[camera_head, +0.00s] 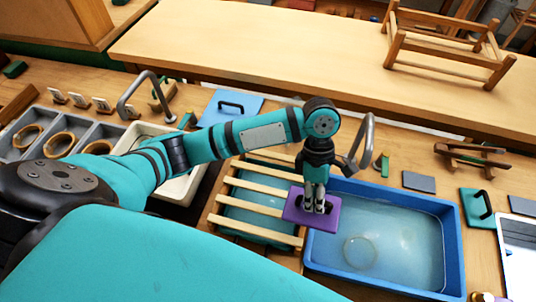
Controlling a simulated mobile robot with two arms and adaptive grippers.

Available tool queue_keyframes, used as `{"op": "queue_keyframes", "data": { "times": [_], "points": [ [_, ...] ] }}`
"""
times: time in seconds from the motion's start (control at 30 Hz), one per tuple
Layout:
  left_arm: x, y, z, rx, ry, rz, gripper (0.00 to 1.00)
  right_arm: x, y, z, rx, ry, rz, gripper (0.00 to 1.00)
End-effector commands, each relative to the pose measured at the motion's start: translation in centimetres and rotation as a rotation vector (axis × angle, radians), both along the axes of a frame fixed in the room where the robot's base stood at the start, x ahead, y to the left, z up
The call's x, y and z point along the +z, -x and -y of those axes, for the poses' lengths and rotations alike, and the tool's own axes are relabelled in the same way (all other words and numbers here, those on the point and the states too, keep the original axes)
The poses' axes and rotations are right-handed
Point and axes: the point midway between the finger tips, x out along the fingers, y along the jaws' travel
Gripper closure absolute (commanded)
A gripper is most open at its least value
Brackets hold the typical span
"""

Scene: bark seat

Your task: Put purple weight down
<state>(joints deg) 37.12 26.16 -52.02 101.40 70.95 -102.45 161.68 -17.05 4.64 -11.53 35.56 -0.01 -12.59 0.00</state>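The purple weight (293,211) is a flat purple plate with a dark handle. It is at the right end of the wooden slats (262,187), overlapping the left rim of the blue tub (452,255) in the picture. My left gripper (314,207) points down at its middle, with its fingers closed around the handle, partly hiding it. I cannot tell whether the plate touches the slats or hangs just above them. My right gripper is not in view.
The blue tub holds water with a round ring or disc in it. A teal weight (478,208) and a blue weight (231,106) lie on the bench. Curved metal taps (369,140) stand behind the tub. Grey trays (92,122) with wooden rings are at left.

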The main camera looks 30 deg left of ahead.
Motion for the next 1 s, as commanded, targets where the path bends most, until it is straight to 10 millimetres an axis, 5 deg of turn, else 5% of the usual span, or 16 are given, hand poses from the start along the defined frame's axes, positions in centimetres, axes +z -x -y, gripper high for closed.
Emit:
{"op": "queue_keyframes", "data": {
  "times": [0.6, 0.9, 1.0],
  "points": [
    [-1.1, -7.7, -10.7, 0.024, -0.002, 0.003, 1.00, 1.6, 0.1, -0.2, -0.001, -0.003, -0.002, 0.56],
    [-1.4, -9.3, -12.9, 0.022, 0.000, 0.003, 1.00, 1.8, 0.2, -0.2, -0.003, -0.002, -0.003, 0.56],
    [-2.8, -9.2, -13.0, 0.020, -0.001, 0.000, 1.00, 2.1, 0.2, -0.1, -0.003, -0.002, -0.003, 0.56]
  ]
}}
